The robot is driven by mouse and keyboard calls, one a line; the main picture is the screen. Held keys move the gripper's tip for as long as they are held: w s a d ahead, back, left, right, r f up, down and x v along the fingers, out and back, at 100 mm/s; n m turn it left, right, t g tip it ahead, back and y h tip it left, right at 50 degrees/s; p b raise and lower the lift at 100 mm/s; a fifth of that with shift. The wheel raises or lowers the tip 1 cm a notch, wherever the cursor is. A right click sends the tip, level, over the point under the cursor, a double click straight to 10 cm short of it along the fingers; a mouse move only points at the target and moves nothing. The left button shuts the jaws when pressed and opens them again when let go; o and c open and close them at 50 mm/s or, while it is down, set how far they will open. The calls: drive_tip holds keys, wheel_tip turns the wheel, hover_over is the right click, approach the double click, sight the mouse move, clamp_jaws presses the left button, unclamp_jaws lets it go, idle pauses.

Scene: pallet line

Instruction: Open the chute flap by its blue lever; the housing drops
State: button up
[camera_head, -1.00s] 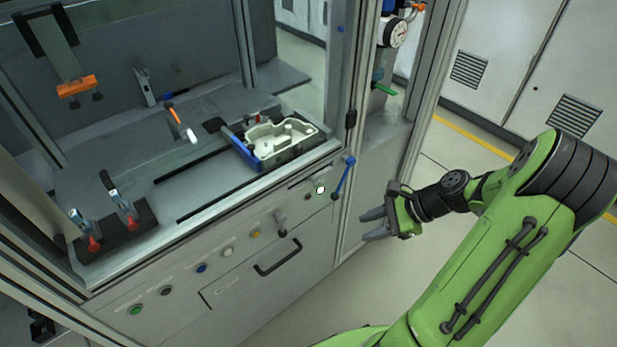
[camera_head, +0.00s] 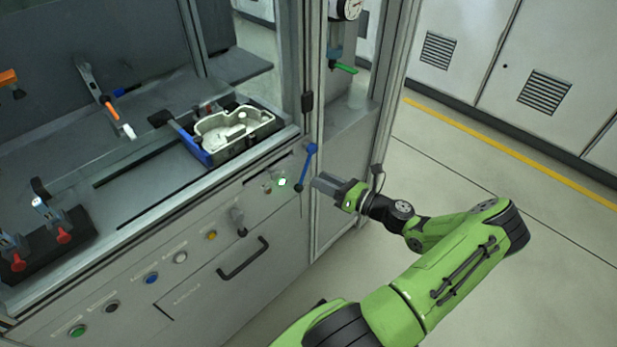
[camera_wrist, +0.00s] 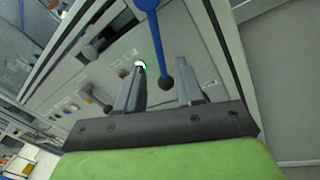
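The blue lever (camera_head: 307,163) is on the front panel at the right end of the machine, slanting up from a dark ball end. It also shows in the wrist view (camera_wrist: 154,42), its dark ball lying between and beyond my fingers. My gripper (camera_head: 318,184) is just right of the lever in the head view. In the wrist view its two fingers (camera_wrist: 158,84) are apart with nothing gripped. The housing (camera_head: 232,128) is a pale casting in a dark tray with a blue end, on the worktop above the lever. The chute flap cannot be made out clearly.
A black drawer handle (camera_head: 243,258) and a row of coloured buttons (camera_head: 151,278) are on the front panel. A metal frame post (camera_head: 318,130) stands close to the lever. The floor (camera_head: 470,165) to the right is open.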

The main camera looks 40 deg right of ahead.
drive_tip(key=x, duration=0.5)
drive_tip(key=shift+b, duration=0.4)
drive_tip(key=shift+c, duration=0.5)
clamp_jaws()
idle(0.4)
